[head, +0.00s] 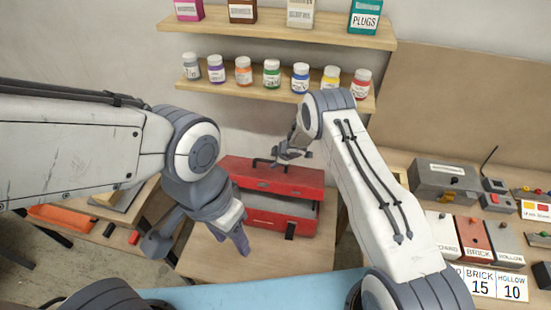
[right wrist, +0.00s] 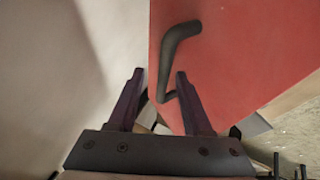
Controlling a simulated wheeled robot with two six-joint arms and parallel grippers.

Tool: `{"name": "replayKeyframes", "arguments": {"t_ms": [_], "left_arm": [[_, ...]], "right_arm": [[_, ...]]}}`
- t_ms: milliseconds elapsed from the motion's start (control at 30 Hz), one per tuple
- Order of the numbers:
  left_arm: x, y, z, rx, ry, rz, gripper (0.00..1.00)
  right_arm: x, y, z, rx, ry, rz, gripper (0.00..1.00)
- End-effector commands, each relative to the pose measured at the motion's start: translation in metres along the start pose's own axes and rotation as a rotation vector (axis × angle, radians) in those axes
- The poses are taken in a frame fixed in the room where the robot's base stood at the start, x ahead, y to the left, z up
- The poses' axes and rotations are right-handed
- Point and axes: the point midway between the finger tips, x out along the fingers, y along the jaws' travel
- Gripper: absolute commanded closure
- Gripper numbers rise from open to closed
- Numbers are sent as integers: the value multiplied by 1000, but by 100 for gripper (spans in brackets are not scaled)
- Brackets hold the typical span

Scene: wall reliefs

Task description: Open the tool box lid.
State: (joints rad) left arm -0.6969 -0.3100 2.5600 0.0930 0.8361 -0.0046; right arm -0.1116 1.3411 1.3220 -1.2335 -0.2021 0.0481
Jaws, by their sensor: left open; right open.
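The red tool box (head: 264,221) stands on a wooden table between my arms. Its red lid (head: 300,181) bears a black handle (head: 262,162), and a grey band shows between the lid and the red front. A black latch hangs at the front. My right gripper (head: 281,155) is at the lid's rear side. In the right wrist view, its open fingers (right wrist: 160,75) stand on either side of the black handle (right wrist: 172,55), before the red surface (right wrist: 235,60); contact cannot be told. My left gripper (head: 238,242) is open and empty, low in front of the box's left part.
Two wall shelves (head: 285,33) with boxes and several small jars (head: 271,74) are above. A bench at right holds a grey box (head: 445,182) and labelled bricks (head: 474,240). The table's front (head: 270,260) is clear. An orange item (head: 60,214) lies at left.

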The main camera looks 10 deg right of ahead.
Motion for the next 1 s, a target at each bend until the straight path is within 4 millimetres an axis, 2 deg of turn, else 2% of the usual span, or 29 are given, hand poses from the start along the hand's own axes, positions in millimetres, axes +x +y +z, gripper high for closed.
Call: {"name": "replayKeyframes", "arguments": {"t_ms": [200,233,300,367,1000], "left_arm": [[0,0,0,0,0,0,50],[0,0,0,0,0,0,50],[0,0,0,0,0,0,50],[0,0,0,0,0,0,50],[0,0,0,0,0,0,50]], "right_arm": [[1,0,0,0,0,-1,50],[0,0,0,0,0,-1,54],[0,0,0,0,0,0,81],[0,0,0,0,-1,0,100],[-1,4,0,2,0,6,100]]}}
